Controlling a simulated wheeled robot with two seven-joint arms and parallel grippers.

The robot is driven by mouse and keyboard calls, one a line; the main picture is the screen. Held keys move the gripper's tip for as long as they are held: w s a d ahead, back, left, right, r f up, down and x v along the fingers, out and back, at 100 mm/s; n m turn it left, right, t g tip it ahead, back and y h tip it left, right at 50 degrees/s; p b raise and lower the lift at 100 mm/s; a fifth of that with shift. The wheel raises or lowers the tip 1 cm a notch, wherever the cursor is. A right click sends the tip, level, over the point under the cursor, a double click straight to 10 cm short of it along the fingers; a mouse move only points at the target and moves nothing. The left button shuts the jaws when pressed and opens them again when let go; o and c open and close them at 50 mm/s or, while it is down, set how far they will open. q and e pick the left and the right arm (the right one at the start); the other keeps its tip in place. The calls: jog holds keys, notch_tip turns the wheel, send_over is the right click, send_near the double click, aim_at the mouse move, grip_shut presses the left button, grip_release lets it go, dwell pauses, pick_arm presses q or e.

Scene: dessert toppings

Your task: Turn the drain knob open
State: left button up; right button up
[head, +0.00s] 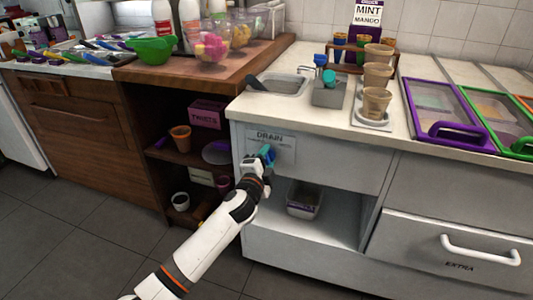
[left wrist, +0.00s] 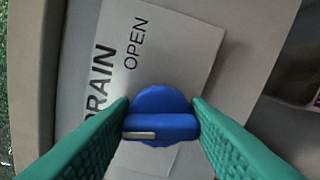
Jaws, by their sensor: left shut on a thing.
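The blue drain knob (left wrist: 158,103) is on the cabinet front, over a white label plate (left wrist: 178,40) that reads DRAIN and OPEN. In the left wrist view the knob's raised grip bar lies crosswise in the picture, with a pale mark near its left end. My left gripper (left wrist: 160,125) has its green fingers on both ends of the bar, shut on it. In the head view my left gripper (head: 266,158) reaches the knob below the DRAIN label (head: 285,138) and mostly hides it. My right gripper is not in view.
Above the label is the counter with a small sink (head: 278,84) and stacked cups (head: 376,100). Below is an open shelf with a container (head: 304,199). A drawer handle (head: 480,250) sticks out at the right. The floor at the left is clear.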

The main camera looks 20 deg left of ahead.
pick_arm(q)
jog(key=shift+m, duration=0.6)
jog(key=m+p, duration=0.2)
jog(key=m, duration=0.1)
jog(key=shift+m, duration=0.3)
jog(key=m+p, duration=0.1)
jog(key=m, duration=0.2)
jog(key=m+p, duration=0.1)
jog(key=m, duration=0.1)
jog(key=shift+f+m, duration=0.2)
jog(key=shift+m, duration=0.2)
jog(key=shift+m+p, duration=0.5)
jog(key=shift+m, duration=0.5)
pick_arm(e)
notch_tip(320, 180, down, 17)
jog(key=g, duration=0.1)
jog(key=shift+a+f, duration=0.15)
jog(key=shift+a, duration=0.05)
pick_arm(q)
jog(key=shift+f, duration=0.1)
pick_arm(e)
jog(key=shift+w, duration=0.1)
pick_arm(q)
jog(key=o, duration=1)
